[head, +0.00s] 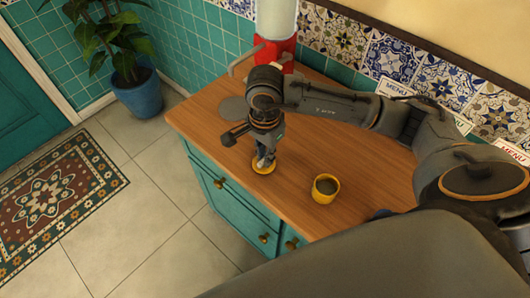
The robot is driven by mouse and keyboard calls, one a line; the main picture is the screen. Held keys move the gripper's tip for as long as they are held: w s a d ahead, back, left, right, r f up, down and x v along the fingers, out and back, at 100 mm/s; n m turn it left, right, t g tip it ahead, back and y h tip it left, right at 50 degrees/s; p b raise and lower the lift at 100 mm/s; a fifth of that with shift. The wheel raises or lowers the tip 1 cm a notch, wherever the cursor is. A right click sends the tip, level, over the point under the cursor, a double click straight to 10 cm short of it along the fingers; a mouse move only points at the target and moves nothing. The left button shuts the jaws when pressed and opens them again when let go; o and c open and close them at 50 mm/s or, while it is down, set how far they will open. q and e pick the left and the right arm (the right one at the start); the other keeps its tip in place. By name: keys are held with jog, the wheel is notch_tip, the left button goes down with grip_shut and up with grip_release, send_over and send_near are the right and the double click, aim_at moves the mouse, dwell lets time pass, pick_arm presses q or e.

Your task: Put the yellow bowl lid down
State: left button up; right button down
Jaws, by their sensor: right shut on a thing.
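The yellow bowl lid (263,168) is a small round disc near the front left part of the wooden counter top. My right gripper (262,160) points down over it and is shut on it, most likely by its top. The lid looks flat and at or just above the counter; I cannot tell if it touches. A yellow bowl (325,189) stands upright and open on the counter to the right of the lid. My left gripper is not in view.
A red samovar (276,52) with a pale upper part stands at the counter's back, partly behind my right arm. A grey flat round thing (233,110) lies at the counter's left. Menu cards (395,88) stand along the tiled wall. The counter (300,220) is clear around the bowl.

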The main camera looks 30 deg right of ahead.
jog(key=shift+f, duration=0.2)
jog(key=c, duration=1.4)
grip_release()
jog(key=shift+r, duration=0.15)
jog(key=shift+r, duration=0.25)
notch_tip(320, 180, up, 12)
jog(key=b, duration=0.1)
jog(key=shift+f, duration=0.2)
